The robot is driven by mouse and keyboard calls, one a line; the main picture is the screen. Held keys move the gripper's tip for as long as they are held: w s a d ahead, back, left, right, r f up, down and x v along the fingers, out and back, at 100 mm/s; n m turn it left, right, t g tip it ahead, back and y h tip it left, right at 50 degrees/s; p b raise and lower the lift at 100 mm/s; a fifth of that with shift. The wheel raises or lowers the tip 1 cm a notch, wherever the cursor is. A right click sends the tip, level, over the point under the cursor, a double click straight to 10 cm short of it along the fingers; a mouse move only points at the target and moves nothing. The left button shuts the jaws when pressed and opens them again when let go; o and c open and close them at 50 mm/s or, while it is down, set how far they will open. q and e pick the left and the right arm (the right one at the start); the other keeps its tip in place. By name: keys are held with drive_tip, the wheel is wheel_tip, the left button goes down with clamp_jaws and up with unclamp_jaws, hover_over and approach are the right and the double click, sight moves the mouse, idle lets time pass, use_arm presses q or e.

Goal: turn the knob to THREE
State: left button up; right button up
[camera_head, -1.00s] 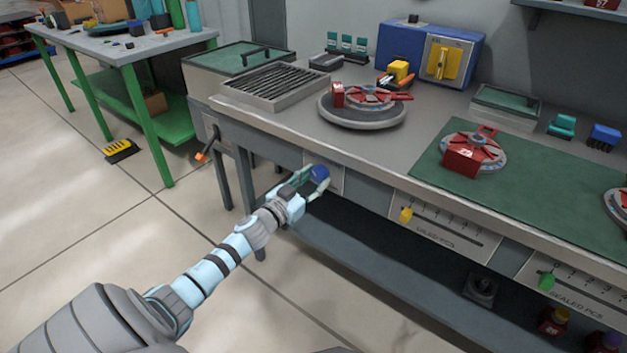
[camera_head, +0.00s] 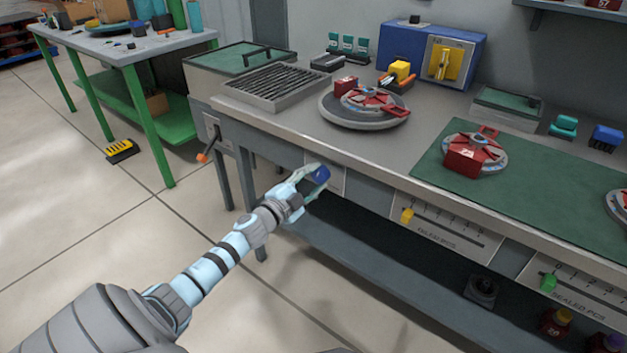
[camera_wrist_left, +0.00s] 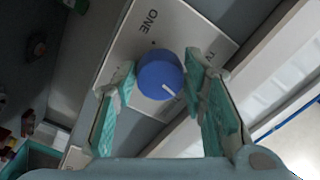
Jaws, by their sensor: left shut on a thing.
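A round blue knob (camera_head: 321,176) sits on a light panel on the front of the workbench. In the left wrist view the knob (camera_wrist_left: 160,76) has a white pointer line aimed to the lower right. The panel (camera_wrist_left: 122,48) carries the word ONE at upper left and a partly hidden word starting with T at right. My left gripper (camera_head: 308,183) is shut on the knob, one teal finger on each side of it. In the left wrist view the gripper (camera_wrist_left: 160,90) covers the lower part of the panel. My right gripper is not seen.
Right of the knob, the bench front has a slider scale with a yellow handle (camera_head: 407,215) and another with a green handle (camera_head: 547,283). A lower shelf (camera_head: 360,262) runs under the bench. A turntable (camera_head: 362,122) stands on the benchtop above.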

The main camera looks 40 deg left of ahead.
use_arm(q)
drive_tip(key=m, duration=0.6)
drive_tip(key=shift+m, duration=0.3)
idle(0.4)
drive_tip(key=o, duration=1.2)
drive_tip(key=shift+s, duration=0.1)
drive_tip(key=shift+c, duration=0.2)
drive_tip(key=shift+r, duration=0.1)
